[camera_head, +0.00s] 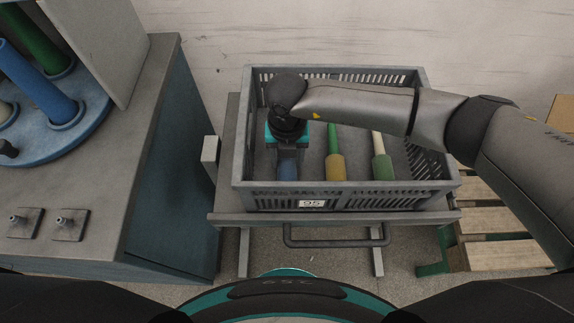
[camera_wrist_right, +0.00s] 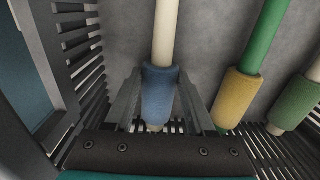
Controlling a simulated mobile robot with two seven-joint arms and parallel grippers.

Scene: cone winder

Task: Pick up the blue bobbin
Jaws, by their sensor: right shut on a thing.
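The blue bobbin (camera_wrist_right: 159,92) is a blue-wound sleeve on a pale tube, seen in the right wrist view between the two fingers of my right gripper (camera_wrist_right: 156,105). In the head view the lower end of the blue bobbin (camera_head: 288,170) shows below my right gripper (camera_head: 289,157), which reaches down into the left part of the grey crate (camera_head: 340,189). The gripper is shut on the blue bobbin. The bobbin's upper part is hidden by my wrist in the head view. I cannot tell whether it touches the crate floor. My left gripper is not in view.
A yellow bobbin on a green tube (camera_head: 335,166) and a green bobbin on a pale tube (camera_head: 382,166) lie in the crate, right of the blue one. The crate stands on a trolley with a front handle (camera_head: 335,243). A machine cabinet (camera_head: 165,160) is at left, a pallet (camera_head: 500,240) at right.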

